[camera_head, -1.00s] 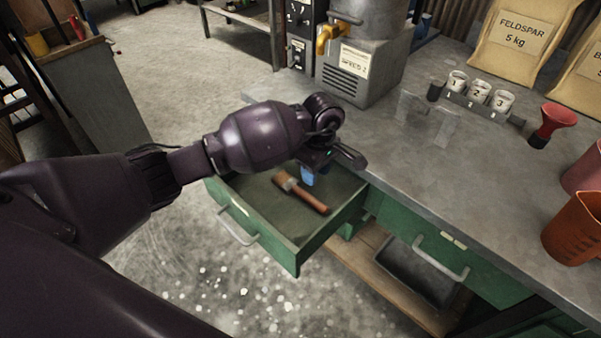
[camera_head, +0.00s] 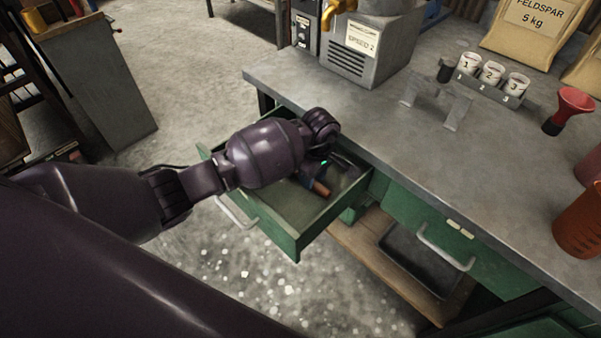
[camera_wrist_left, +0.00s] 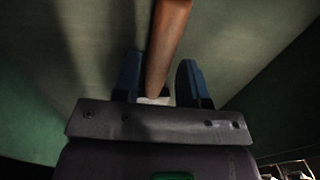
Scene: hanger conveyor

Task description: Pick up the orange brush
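The orange brush (camera_head: 321,188) lies in the open green drawer (camera_head: 299,238). Only part of its orange-brown handle shows in the head view; the rest is hidden behind my left gripper (camera_head: 310,176). My left gripper is down inside the drawer at the brush. In the left wrist view the handle (camera_wrist_left: 168,38) runs between the two blue fingers of the gripper (camera_wrist_left: 160,78). The fingers are apart, one on each side of the handle, with a gap on the right side. My right gripper is not in view.
The grey workbench (camera_head: 400,150) edge runs close beside my left wrist. On it stand a machine (camera_head: 372,55), a rack of numbered cups (camera_head: 490,82), a red funnel (camera_head: 568,108) and an orange jug (camera_head: 582,225). A second drawer (camera_head: 440,225) is shut.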

